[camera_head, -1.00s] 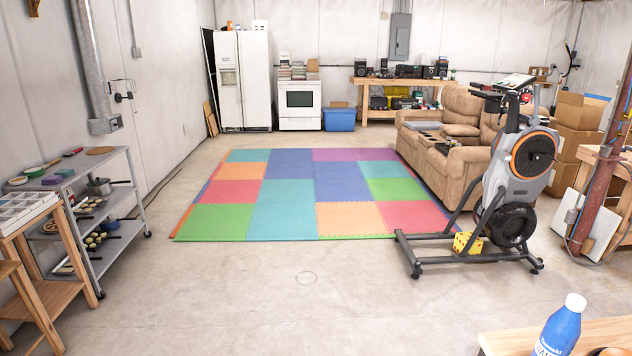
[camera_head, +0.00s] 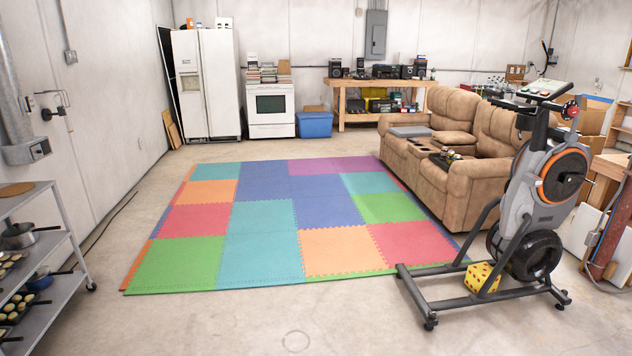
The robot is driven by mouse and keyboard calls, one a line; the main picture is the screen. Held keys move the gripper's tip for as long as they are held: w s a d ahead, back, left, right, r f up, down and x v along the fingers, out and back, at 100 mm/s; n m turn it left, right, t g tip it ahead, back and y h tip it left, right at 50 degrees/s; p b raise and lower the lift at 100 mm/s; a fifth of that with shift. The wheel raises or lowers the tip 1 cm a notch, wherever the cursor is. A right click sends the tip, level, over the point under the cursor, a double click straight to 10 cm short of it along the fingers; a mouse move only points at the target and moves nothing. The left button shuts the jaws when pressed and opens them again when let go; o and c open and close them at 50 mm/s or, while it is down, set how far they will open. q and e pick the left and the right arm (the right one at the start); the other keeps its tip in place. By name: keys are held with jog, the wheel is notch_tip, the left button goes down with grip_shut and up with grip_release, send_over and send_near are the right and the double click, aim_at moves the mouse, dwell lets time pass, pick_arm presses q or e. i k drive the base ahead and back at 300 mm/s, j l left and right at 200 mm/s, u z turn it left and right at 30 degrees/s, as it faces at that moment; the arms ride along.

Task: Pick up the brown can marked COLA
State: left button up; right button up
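I cannot make out a brown can marked COLA at this distance. The brown recliner sofa (camera_head: 455,185) stands at the right of the mat, and small can-like items (camera_head: 447,155) sit on its middle console; their labels are too small to read. Neither my left nor my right gripper is in view.
An exercise bike (camera_head: 540,190) with a yellow dice block (camera_head: 483,277) at its base stands in front of the sofa's right end. A flat coloured foam mat (camera_head: 262,230) covers the middle floor. A metal shelf (camera_head: 55,300) is at the left. The near floor is clear.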

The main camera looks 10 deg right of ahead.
aim_at(444, 149)
jog(key=i+j, duration=0.1)
jog(key=i, duration=4.85)
jog(key=i+z, duration=0.3)
jog(key=i, duration=0.2)
jog(key=i+z, duration=0.25)
jog(key=i, duration=0.2)
jog(key=i+j+z, duration=0.15)
jog(key=i+z, duration=0.15)
jog(key=i, duration=0.2)
jog(key=i+j+z, duration=0.25)
jog(key=i, duration=0.2)
